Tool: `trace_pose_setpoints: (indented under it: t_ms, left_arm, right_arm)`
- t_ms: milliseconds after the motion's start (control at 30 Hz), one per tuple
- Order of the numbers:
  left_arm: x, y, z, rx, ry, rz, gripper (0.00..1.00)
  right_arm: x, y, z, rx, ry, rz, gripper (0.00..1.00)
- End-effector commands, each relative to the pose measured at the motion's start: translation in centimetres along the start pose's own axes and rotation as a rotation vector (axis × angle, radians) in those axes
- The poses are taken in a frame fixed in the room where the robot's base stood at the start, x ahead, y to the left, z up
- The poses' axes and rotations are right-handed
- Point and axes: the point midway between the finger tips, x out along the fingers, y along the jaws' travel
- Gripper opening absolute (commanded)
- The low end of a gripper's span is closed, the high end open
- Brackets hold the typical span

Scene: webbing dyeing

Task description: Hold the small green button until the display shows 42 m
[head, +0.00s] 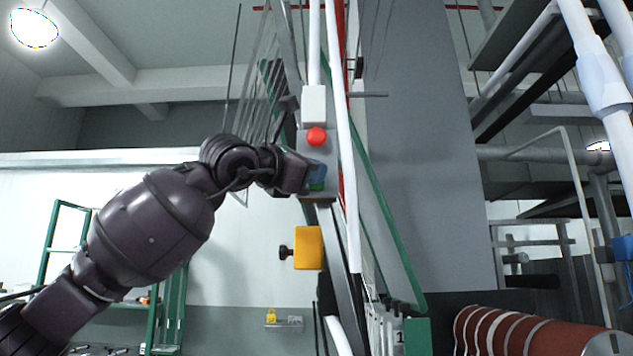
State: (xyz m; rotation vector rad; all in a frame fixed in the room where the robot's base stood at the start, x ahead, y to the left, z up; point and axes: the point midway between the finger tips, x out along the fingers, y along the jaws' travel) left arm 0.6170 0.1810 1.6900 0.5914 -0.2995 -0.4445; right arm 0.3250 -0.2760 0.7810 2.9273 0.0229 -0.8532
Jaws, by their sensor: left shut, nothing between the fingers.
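A grey control box (306,150) with a red round button (316,137) hangs on the machine frame at the upper middle. A small green patch (317,186), which looks like the green button, shows at the box's lower part, partly hidden by my gripper. No readable display with metres shows. My right gripper is not in view.
A yellow box (309,248) with a black knob is below the control box. White pipes and a green-edged panel (385,220) run beside it. A red-brown roll (530,330) lies at the lower right. A green rack (50,245) stands at the left.

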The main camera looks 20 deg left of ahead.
Motion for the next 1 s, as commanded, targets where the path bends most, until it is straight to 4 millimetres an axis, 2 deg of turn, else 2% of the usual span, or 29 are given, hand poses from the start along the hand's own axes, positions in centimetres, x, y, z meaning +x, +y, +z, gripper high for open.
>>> trace_pose_setpoints:
  t_ms: [500,1000]
  left_arm:
    - [0.09,0.08,-0.06,0.0,0.0,0.0,0.0]
    - [0.59,0.42,-0.42,0.0,0.0,0.0,0.0]
  right_arm:
    - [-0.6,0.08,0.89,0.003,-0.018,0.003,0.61]
    - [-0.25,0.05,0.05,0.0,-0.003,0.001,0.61]
